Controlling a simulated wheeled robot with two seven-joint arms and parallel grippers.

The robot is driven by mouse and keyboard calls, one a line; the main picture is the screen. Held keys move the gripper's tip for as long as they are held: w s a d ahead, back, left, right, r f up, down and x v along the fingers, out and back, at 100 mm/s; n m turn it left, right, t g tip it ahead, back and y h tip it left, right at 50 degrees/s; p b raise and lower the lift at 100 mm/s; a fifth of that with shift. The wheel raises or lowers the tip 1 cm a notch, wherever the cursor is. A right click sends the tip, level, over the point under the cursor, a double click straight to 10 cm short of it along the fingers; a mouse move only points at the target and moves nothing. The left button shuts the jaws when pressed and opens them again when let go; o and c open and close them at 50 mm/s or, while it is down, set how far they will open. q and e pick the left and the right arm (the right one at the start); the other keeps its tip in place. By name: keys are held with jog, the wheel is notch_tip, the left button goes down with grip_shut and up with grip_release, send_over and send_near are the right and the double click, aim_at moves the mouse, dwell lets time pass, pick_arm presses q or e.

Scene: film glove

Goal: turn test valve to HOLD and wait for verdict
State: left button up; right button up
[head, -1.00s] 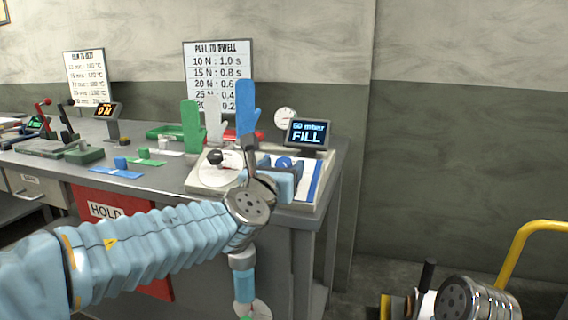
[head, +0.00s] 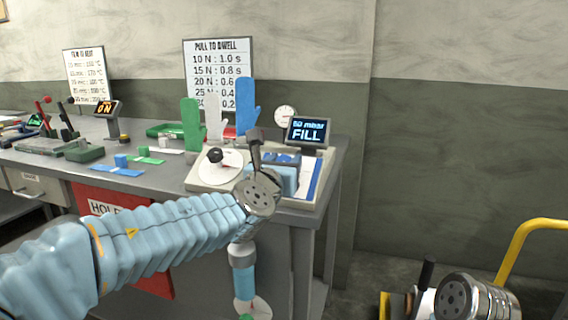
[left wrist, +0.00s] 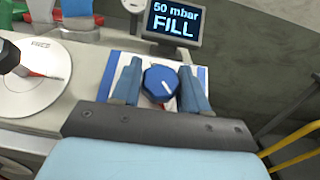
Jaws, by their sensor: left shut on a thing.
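The test valve has a round blue knob (left wrist: 160,82) with a white pointer line, on a white and blue plate (left wrist: 202,75) in the left wrist view. My left gripper (left wrist: 159,88) has one blue finger on each side of the knob and is shut on it. In the head view the left gripper (head: 283,167) is at the right end of the bench, and its wrist partly hides the valve. The display (head: 308,131) behind the valve reads "50 mbar FILL". My right wrist (head: 472,300) shows at the lower right; its fingers cannot be made out.
A round white dial plate (head: 218,168) with a black knob is just left of the valve. Green, white and blue upright hand shapes (head: 243,106) and a pressure gauge (head: 285,116) stand behind. A yellow rail (head: 520,240) rises at the right, beyond the bench end.

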pick_arm(q)
jog(key=shift+f+n+y, duration=0.1)
jog(key=shift+n+y, duration=0.2)
jog(key=shift+n, duration=0.1)
jog(key=n+y, duration=0.2)
jog(key=shift+d+n+y, duration=0.1)
jog(key=shift+n+y, duration=0.2)
jog(key=n+y, duration=0.5)
jog(key=shift+n+g+y, duration=0.3)
jog(key=shift+n+g, duration=0.1)
jog(key=n+g+y, duration=0.3)
jog(key=n+y, duration=0.1)
jog(key=n, duration=0.1)
jog(key=shift+n+g+y, duration=0.9)
jog(key=shift+n+g, duration=0.2)
jog(key=shift+n, duration=0.3)
jog(key=o, duration=1)
jog(key=shift+c, duration=0.2)
